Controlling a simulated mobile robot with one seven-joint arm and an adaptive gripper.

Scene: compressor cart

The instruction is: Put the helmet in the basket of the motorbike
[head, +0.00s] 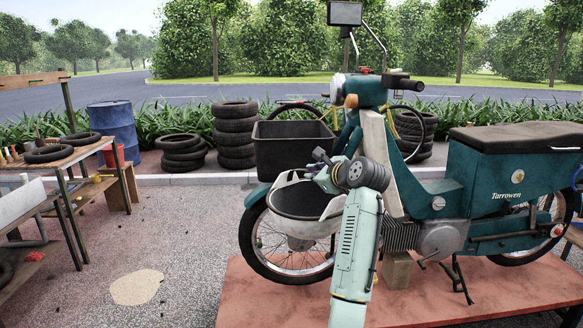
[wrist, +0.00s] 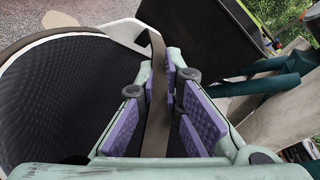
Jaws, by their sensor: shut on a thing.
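The helmet (head: 312,228) is white with a dark lining and hangs with its opening facing up, in front of the motorbike's front wheel. In the wrist view the helmet (wrist: 70,95) fills the left side. My gripper (head: 322,178) is shut on a brown strip at the helmet's edge; the purple pads of my gripper (wrist: 163,115) press it from both sides. The black basket (head: 290,150) sits at the front of the green motorbike (head: 440,190), just above and behind the helmet. The basket (wrist: 205,40) also shows at the upper right of the wrist view. The basket's inside is mostly hidden.
The motorbike stands on a reddish platform (head: 440,295). Its handlebar and mirror (head: 344,14) rise right of the basket. Stacked tyres (head: 235,135) and a blue barrel (head: 112,120) stand behind. A workbench (head: 60,165) is at the left. Open ground lies between.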

